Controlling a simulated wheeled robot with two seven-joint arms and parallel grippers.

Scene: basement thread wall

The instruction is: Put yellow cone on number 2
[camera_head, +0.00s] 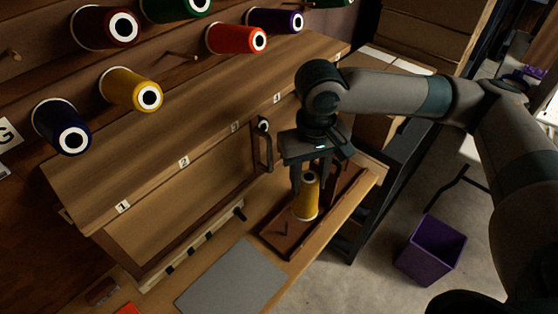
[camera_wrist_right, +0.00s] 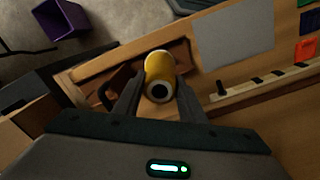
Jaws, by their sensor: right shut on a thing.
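My right gripper (camera_head: 309,186) is shut on a yellow cone (camera_head: 306,202), which is upright between the fingers. The cone is at a brown wooden tray (camera_head: 280,233) on the bench; I cannot tell if its base touches the tray. In the right wrist view the yellow cone (camera_wrist_right: 159,67) sits between both fingers (camera_wrist_right: 160,85), its dark-holed end toward the camera. The number 2 label (camera_head: 184,162) is on the sloped wooden board, left of the gripper. Another yellow cone (camera_head: 130,90) is on a wall peg above. My left gripper is not in view.
Thread cones in red (camera_head: 236,39), navy (camera_head: 62,127) and other colours stick out from the wall. An empty peg (camera_head: 180,55) shows between them. A grey mat (camera_head: 233,279) lies on the bench. A purple bin (camera_head: 430,249) stands on the floor at right.

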